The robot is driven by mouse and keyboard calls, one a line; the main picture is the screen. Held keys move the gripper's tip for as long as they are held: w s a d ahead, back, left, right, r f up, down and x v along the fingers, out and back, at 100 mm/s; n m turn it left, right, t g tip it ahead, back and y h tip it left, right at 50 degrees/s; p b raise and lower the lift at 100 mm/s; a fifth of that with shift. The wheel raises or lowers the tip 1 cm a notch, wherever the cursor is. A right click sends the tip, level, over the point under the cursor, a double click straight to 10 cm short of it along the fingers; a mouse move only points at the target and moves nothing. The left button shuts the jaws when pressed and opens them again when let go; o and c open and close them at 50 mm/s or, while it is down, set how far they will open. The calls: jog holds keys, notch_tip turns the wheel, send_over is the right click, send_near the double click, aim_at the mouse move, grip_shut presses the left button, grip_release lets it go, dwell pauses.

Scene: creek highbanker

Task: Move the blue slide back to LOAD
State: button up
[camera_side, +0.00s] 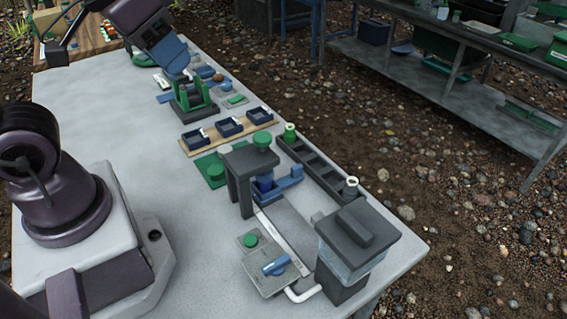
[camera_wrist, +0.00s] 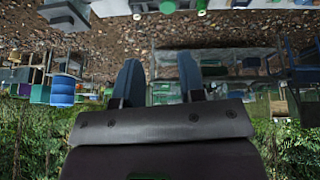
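The blue slide (camera_side: 290,179) shows in the side view, low under the dark grey arch (camera_side: 246,166) with a green cap on top. Its blue end sticks out to the right of the arch; part of it is hidden. I cannot read a LOAD mark. My gripper (camera_side: 178,66) is at the far upper left of the table, well away from the slide and above a green stand. In the wrist view, my gripper (camera_wrist: 158,70) shows two blue fingers apart with nothing between them. The slide cannot be made out there.
A green two-post stand (camera_side: 192,97) and a wooden rack with dark blue trays (camera_side: 229,127) lie between my gripper and the arch. A dark trough (camera_side: 312,171) runs right of the arch. A grey box (camera_side: 357,238) stands nearer. The table's left half (camera_side: 120,120) is clear.

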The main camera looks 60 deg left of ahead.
jog(key=w+d+f+n+g+h, duration=0.1)
jog(key=w+f+n+g+h, duration=0.15)
jog(key=w+n, duration=0.45)
jog(key=n+g+y, duration=0.3)
jog(key=n, duration=2.5)
send_over(297, 166)
notch_tip(297, 166, down, 21)
jog(key=shift+r, duration=0.15)
jog(key=shift+f, duration=4.4)
grip_shut()
